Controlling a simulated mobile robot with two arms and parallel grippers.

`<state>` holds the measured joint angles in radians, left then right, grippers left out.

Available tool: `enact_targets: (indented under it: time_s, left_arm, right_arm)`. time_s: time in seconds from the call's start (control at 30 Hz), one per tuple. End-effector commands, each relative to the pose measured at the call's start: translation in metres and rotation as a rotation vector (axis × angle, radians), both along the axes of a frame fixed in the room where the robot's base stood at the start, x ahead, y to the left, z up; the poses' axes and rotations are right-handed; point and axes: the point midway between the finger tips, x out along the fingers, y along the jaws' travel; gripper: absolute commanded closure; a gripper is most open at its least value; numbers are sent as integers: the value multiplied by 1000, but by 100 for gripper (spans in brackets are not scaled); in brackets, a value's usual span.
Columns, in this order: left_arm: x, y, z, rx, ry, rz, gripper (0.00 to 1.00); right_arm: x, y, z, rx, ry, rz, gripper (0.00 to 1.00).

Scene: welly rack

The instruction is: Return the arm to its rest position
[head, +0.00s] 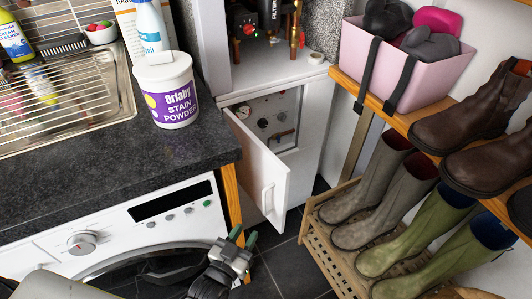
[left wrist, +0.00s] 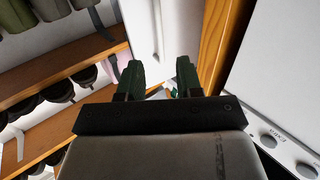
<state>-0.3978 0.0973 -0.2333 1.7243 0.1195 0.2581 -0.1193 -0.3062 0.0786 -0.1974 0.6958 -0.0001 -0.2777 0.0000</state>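My left gripper (head: 244,237) is low in the head view, in front of the washing machine (head: 130,235). Its two green-tipped fingers stand apart with nothing between them. The left wrist view also shows the open, empty fingers (left wrist: 160,80). A grey arm link of mine is at the bottom left of the head view. My right gripper is in neither view. A grey-brown pair of wellies (head: 372,195) and a green pair (head: 430,235) stand on the slatted wooden rack (head: 318,243) at the right, apart from the gripper.
A white cabinet door (head: 262,170) hangs open just beyond the gripper. The worktop (head: 90,165) holds a stain powder tub (head: 172,105). Brown boots (head: 470,110) and a pink bin (head: 365,65) sit on the upper shelf. Dark floor tiles (head: 285,265) lie bare between washer and rack.

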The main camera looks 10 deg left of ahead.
Motion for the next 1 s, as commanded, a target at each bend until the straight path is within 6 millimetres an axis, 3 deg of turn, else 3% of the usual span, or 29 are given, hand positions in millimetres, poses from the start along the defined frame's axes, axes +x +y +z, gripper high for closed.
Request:
enact_targets:
  time_s: [0.2, 0.27, 0.37, 0.5, 0.6, 0.7, 0.83, 0.9, 1.0]
  left_arm:
    - [-2, 1, -11, 10, 41, -1, 65]
    - [-6, 2, -28, 26, 102, -3, 65]
    - [-25, 8, -77, 73, 281, -7, 65]
    - [-82, 26, -160, 151, 617, -7, 65]
    - [-140, 43, -208, 204, 856, -4, 65]
    - [-202, 60, -239, 252, 1072, 1, 65]
    - [-270, 78, -260, 298, 1286, 11, 65]
    - [-295, 85, -264, 316, 1362, 15, 65]
    - [-316, 91, -267, 329, 1425, 18, 65]
  right_arm:
    - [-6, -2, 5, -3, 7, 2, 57]
    - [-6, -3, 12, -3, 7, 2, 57]
    - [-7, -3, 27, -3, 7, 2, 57]
    - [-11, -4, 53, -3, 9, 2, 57]
    - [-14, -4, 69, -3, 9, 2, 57]
    - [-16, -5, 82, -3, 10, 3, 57]
    - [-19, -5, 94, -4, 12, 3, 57]
    - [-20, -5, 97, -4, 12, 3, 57]
    - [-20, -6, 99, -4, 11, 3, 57]
